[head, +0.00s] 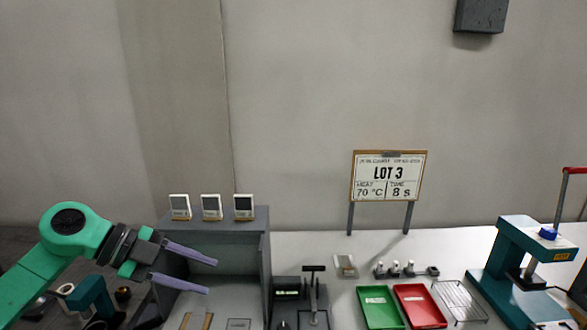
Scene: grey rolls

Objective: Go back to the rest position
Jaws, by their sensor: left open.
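My left gripper (198,273) comes in from the left on a green arm. Its two purple fingers are apart, with nothing between them. It hangs in front of the left side of a grey open-fronted box (262,250). My right gripper is not in view.
Three small white display units (211,207) stand on the box. A green tray (379,307), a red tray (419,305) and a wire rack (459,300) lie right of centre. A teal press (520,260) stands at the right.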

